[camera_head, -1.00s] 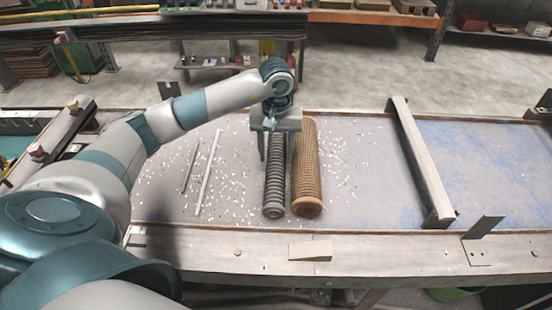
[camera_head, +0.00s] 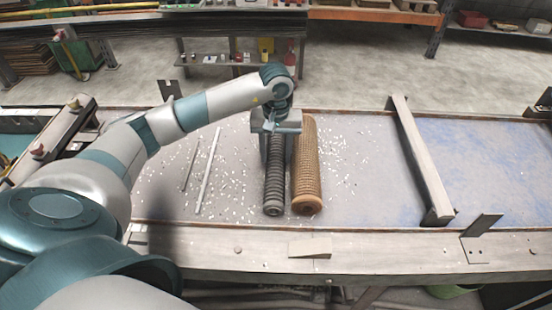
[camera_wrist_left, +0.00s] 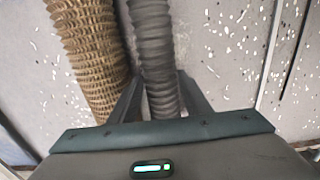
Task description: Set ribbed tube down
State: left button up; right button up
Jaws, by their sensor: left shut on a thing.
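The dark grey ribbed tube (camera_head: 273,190) lies lengthwise on the worktable, its near end toward me. I cannot tell whether it is slightly raised. My left gripper (camera_head: 275,150) is over its far part, fingers on either side, shut on it. In the left wrist view the ribbed tube (camera_wrist_left: 157,50) runs between the fingers of the left gripper (camera_wrist_left: 160,92). The gripper's body hides the tube's far end in the head view. My right gripper is not in view.
A brown mesh tube (camera_head: 306,170) lies close on the right. Two thin rods (camera_head: 207,170) lie to the left among white chips. A raised bar (camera_head: 420,160) crosses the table at right. The bluish surface (camera_head: 490,170) beyond it is clear.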

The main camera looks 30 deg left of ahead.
aim_at(276, 154)
pick_arm(q)
jog(key=shift+r, duration=0.1)
jog(key=shift+r+b, duration=0.75)
jog(key=shift+r, duration=0.05)
notch_tip(276, 154, up, 2)
jog(key=shift+w+r+b, duration=0.1)
jog(key=shift+b, duration=0.65)
jog(key=d+r+b, duration=0.1)
jog(key=d+r, duration=0.1)
jog(key=d, duration=0.1)
jog(key=d+r+b, duration=0.1)
jog(key=d+r, duration=0.1)
jog(key=d, duration=0.2)
jog(key=d+r+b, duration=0.1)
jog(key=d+r, duration=0.1)
jog(key=d, duration=0.1)
jog(key=shift+s+d+r+b, duration=0.25)
jog(key=shift+s+d+b, duration=0.05)
jog(key=shift+d, duration=0.1)
jog(key=shift+d+r, duration=0.25)
jog(key=shift+d, duration=0.2)
